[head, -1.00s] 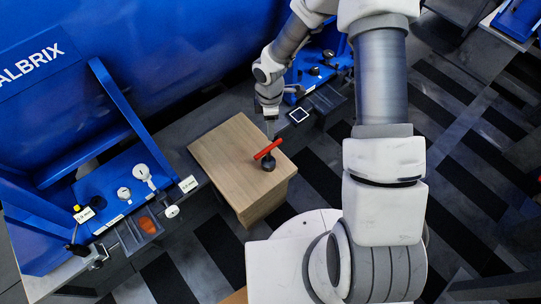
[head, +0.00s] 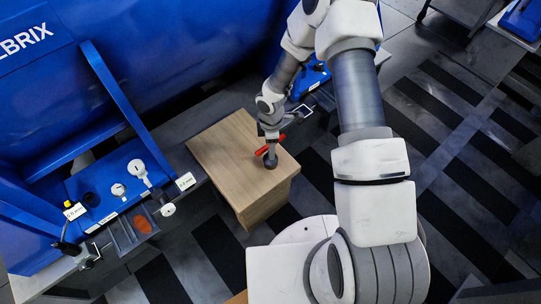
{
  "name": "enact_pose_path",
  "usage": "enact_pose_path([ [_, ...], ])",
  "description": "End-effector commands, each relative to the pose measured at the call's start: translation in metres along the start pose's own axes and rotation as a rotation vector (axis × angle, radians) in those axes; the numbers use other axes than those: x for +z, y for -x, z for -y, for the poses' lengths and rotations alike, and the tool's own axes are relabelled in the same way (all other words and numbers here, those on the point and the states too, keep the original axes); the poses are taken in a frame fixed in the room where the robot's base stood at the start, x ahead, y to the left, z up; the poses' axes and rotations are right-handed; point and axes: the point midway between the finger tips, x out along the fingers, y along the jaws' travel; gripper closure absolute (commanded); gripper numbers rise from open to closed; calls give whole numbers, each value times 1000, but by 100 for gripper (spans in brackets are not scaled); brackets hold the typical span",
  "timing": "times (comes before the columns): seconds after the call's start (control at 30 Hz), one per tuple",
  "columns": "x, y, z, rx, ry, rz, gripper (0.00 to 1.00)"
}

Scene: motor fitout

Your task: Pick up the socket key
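The socket key has a red crossbar handle (head: 263,151) and a dark round foot (head: 271,163). It stands upright on the top of a wooden block (head: 223,148) in the head view. My gripper (head: 271,146) points down at the handle from above, and its end covers the middle of the crossbar. Red shows on both sides of it. The fingers are too small and hidden to tell whether they are open, or whether they touch the key.
Blue machine housing (head: 180,60) stands behind the block. The block's left and front top is bare. Striped floor (head: 460,160) lies open at the right.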

Motion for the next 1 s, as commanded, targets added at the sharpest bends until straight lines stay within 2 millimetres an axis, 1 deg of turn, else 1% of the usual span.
enact_pose_path([
  [0.03, -1, -13, 1, -1, 2, 0, 42],
  [0.17, -2, -30, 0, 0, 2, -1, 42],
  [0.23, -2, -33, 0, 2, 2, -1, 42],
  [0.4, -2, -32, 0, 2, 1, -1, 42],
  [0.43, -2, -32, 0, 2, 1, -1, 44],
  [0.73, -2, -32, 0, 1, 1, -1, 98],
  [0.77, -2, -32, 0, 1, 1, -1, 100],
  [1.0, -2, -32, 0, 1, 1, 0, 100],
])
